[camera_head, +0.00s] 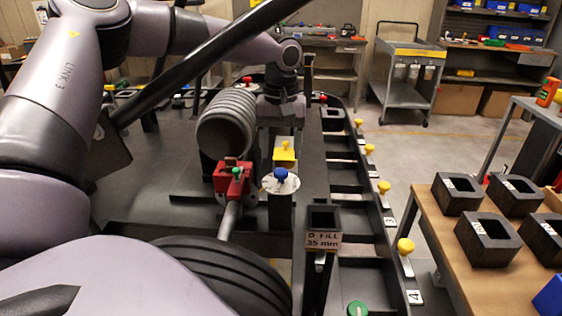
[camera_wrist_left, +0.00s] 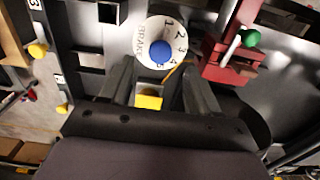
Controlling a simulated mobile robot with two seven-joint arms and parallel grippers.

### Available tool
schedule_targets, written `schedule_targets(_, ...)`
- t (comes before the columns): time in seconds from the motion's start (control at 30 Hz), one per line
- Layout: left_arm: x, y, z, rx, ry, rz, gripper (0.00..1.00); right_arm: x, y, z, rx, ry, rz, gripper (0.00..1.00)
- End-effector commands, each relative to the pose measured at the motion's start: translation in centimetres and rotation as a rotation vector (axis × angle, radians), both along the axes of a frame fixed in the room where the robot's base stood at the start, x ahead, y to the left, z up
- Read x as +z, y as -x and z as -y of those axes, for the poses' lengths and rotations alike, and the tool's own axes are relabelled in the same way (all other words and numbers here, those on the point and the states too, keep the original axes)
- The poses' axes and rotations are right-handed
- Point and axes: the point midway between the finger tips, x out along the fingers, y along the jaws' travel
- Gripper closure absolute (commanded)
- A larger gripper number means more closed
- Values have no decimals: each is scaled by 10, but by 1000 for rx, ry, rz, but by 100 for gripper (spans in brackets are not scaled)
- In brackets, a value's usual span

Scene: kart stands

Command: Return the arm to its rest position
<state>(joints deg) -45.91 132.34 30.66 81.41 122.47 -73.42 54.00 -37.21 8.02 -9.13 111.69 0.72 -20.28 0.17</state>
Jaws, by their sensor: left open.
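My left arm (camera_head: 165,30) reaches in from the left across the dark kart stand and bends down at the wrist. My left gripper (camera_head: 284,135) points down above the stand, behind the white dial with the blue knob (camera_head: 281,181). In the left wrist view its two fingers (camera_wrist_left: 160,88) are apart with nothing held between them. A yellow block (camera_wrist_left: 148,101) shows between the fingers, and the dial (camera_wrist_left: 160,52) lies just beyond the tips. I cannot tell how far the fingers are from the yellow block. My right gripper is in neither view.
A red clamp (camera_head: 232,177) and a ribbed grey cylinder (camera_head: 227,122) stand close left of the gripper. A black socket labelled D FILL 35 mm (camera_head: 323,222) is at the front. Black square blocks sit on a wooden table (camera_head: 440,235) at right. Open floor lies beyond.

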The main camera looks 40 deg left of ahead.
Motion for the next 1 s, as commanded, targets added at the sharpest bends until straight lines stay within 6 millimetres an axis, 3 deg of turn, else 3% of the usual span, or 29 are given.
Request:
schedule_targets(0.2, 21, 0, 0, 0, 0, 0, 39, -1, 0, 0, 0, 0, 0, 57)
schedule_targets(0.83, 23, 0, -1, 5, 5, 5, 39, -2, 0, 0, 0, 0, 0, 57)
schedule_targets(1.0, 36, 4, -8, 74, 75, 76, 39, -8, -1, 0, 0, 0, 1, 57)
